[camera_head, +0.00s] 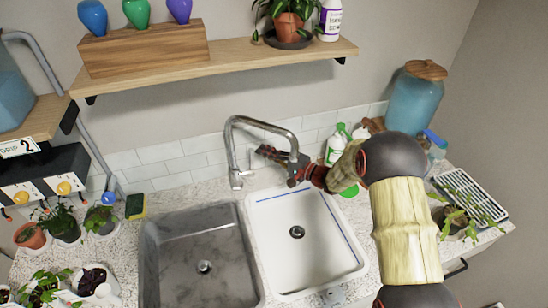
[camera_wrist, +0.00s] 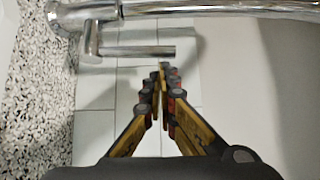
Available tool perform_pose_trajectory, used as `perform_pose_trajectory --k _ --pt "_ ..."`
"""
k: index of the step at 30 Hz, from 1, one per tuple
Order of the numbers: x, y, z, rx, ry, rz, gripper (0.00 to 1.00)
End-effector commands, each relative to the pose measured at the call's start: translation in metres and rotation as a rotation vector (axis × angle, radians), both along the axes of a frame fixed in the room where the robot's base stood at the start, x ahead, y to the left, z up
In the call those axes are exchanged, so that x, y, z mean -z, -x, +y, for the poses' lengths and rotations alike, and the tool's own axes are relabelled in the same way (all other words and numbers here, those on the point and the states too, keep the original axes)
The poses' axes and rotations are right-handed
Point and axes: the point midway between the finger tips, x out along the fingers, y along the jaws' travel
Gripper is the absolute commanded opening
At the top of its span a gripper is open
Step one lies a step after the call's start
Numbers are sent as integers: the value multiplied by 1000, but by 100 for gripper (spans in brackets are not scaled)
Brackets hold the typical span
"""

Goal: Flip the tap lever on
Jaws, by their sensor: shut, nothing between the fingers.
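The chrome tap (camera_head: 232,140) stands behind the sink, its arched spout reaching right and forward over the white basin. In the wrist view the tap (camera_wrist: 210,10) runs across the top. Its lever (camera_wrist: 140,51) is a thin chrome bar pointing right from the tap body. My gripper (camera_head: 262,151) is behind the spout, close to the tap's right side. In the wrist view my gripper (camera_wrist: 161,70) is shut and empty, its tips close to the lever's free end. I cannot tell whether they touch.
The sink has a grey basin (camera_head: 163,255) and a white basin (camera_head: 275,270). Bottles (camera_head: 335,150) stand right of the tap near my arm. A wooden shelf (camera_head: 250,58) hangs above. A sponge (camera_head: 136,206) and potted plants (camera_head: 66,228) are at left.

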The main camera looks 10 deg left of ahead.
Motion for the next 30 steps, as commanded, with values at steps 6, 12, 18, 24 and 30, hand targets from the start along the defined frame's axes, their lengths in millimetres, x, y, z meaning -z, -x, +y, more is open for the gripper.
perform_pose_trajectory --k 6,12,18,24,30 --pt "0 -8 19 0 0 1 0" --pt "0 -10 21 1 0 1 0" --pt "0 -10 21 1 0 1 0" --pt "2 -8 20 1 -6 -13 0" --pt "5 -3 18 1 -32 -64 0"
